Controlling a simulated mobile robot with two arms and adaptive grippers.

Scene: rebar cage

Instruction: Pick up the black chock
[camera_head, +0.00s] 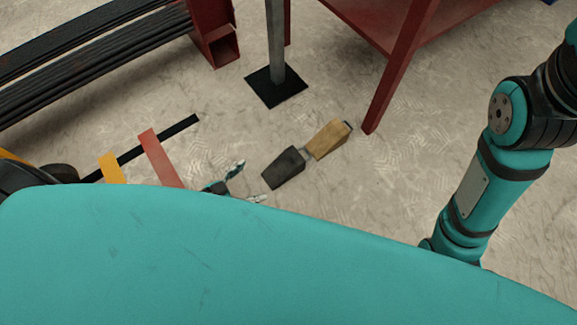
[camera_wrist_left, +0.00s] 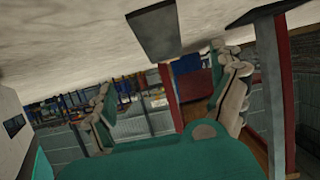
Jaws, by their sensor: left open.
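The black chock (camera_head: 284,168) is a dark wedge on the floor, touching or very close to a wooden wedge beside it. My left gripper (camera_head: 247,184) is open and empty just left of the black chock, its fingertips showing past my teal body. In the left wrist view, a dark block that appears to be the black chock (camera_wrist_left: 153,30) is ahead, between and beyond the spread fingers of my left gripper (camera_wrist_left: 168,100). The floor is at the top of that view. My right arm comes down on the right, but its gripper is hidden.
The wooden chock (camera_head: 329,139) lies up and right of the black one. A grey post on a black base plate (camera_head: 276,86) stands behind. A red table leg (camera_head: 398,72) is to the right. Black bars (camera_head: 85,60) lie on a red rack at upper left.

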